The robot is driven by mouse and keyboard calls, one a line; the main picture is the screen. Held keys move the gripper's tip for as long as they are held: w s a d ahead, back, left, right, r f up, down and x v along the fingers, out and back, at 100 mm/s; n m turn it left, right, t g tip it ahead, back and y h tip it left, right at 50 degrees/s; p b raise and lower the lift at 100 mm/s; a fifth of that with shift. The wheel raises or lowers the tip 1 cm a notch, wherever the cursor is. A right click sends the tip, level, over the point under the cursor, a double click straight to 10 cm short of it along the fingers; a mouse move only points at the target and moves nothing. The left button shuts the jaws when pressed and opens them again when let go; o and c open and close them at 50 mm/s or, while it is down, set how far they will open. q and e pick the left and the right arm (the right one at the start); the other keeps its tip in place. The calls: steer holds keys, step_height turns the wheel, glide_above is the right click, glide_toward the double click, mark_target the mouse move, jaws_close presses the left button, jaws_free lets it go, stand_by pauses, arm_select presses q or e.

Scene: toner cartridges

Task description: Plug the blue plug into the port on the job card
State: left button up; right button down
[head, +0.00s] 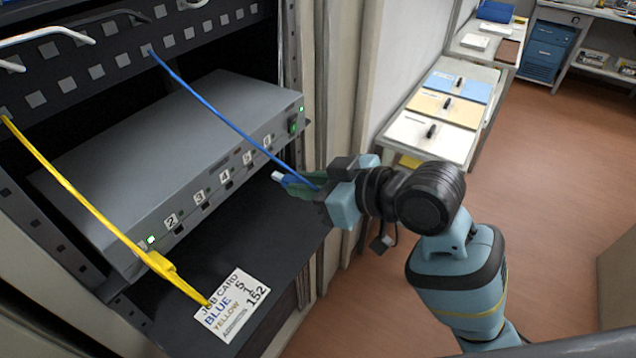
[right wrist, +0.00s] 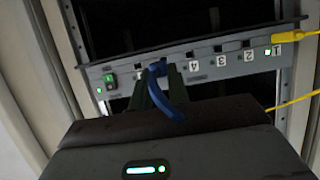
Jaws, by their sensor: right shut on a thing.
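My right gripper (head: 302,188) is shut on the blue plug (head: 284,179), whose pale tip points at the grey device. A gap shows between the tip and the device's front in the head view. In the right wrist view the blue plug (right wrist: 157,68) sits between the fingers (right wrist: 160,90), in front of the panel just left of label 4; label 5 is hidden there. The job card (head: 233,305) reads BLUE 5, YELLOW 1. The port labelled 5 (head: 248,158) shows on the device front in the head view. My left gripper is out of view.
The grey device (head: 190,135) stands on a dark rack shelf (head: 275,235). A yellow plug (head: 160,266) is at the port 1 end, its cable passing to the rack. The blue cable (head: 215,112) runs up to the patch panel. A rack post stands right of the device.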

mark_target(291, 179)
steer(key=shift+x, duration=0.95)
steer(key=shift+w+a, duration=0.6)
steer(key=shift+a, duration=0.2)
steer(key=shift+w+a+r, duration=0.1)
steer(key=shift+w+a, duration=0.4)
steer(key=shift+a, duration=0.2)
steer(key=shift+w+a, duration=0.5)
steer(key=shift+a, duration=0.2)
stand_by(2.7)
steer(key=c, duration=1.3)
jaws_free()
steer(key=shift+v, duration=3.9)
